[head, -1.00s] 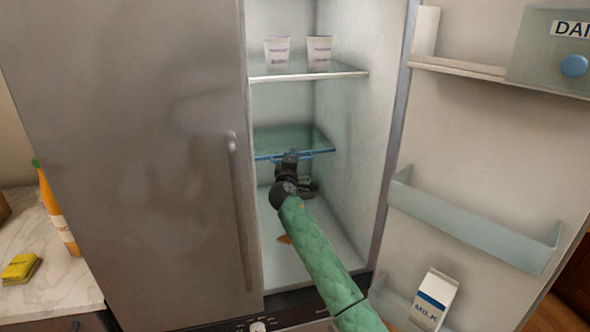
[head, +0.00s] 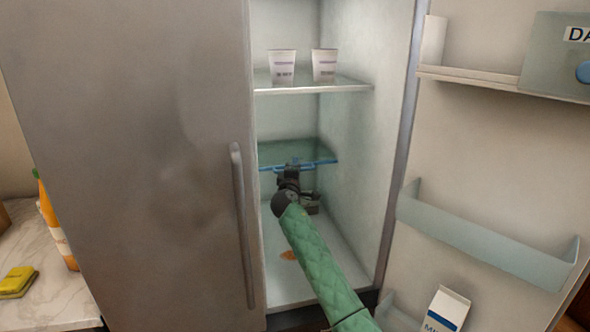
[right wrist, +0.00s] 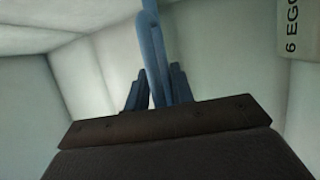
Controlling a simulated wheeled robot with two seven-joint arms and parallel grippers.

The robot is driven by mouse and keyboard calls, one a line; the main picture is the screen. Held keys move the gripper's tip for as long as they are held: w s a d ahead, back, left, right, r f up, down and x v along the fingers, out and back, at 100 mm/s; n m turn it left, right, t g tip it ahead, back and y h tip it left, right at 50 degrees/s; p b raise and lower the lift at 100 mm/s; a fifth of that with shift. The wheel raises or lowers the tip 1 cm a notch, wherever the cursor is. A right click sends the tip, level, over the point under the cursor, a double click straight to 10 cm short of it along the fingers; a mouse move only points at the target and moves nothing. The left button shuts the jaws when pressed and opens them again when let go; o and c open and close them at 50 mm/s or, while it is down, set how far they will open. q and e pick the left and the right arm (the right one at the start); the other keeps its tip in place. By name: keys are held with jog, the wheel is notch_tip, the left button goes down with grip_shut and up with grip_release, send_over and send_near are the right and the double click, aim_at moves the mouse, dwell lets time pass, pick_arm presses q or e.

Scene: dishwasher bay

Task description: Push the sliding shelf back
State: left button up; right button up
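The sliding shelf (head: 315,152) is a glass plate with a blue front edge and handle, set midway up inside the open fridge. My right gripper (head: 291,166) is at the middle of its front edge. In the right wrist view the blue handle (right wrist: 153,40) runs down between the two dark fingers of my right gripper (right wrist: 159,88), which look closed around it. How far the shelf stands out from its rear position is hard to tell. My left gripper is not in view.
A fixed shelf (head: 315,89) above bears two white cups (head: 282,66). The open door (head: 450,160) with its bins and a milk carton (head: 446,311) stands right. The closed door (head: 130,170) is left. A box marked "6 EGG" (right wrist: 296,28) shows in the wrist view.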

jog(key=shift+o, duration=0.7)
jog(key=shift+r, duration=0.3)
jog(key=shift+f, duration=0.15)
jog(key=shift+f, duration=0.1)
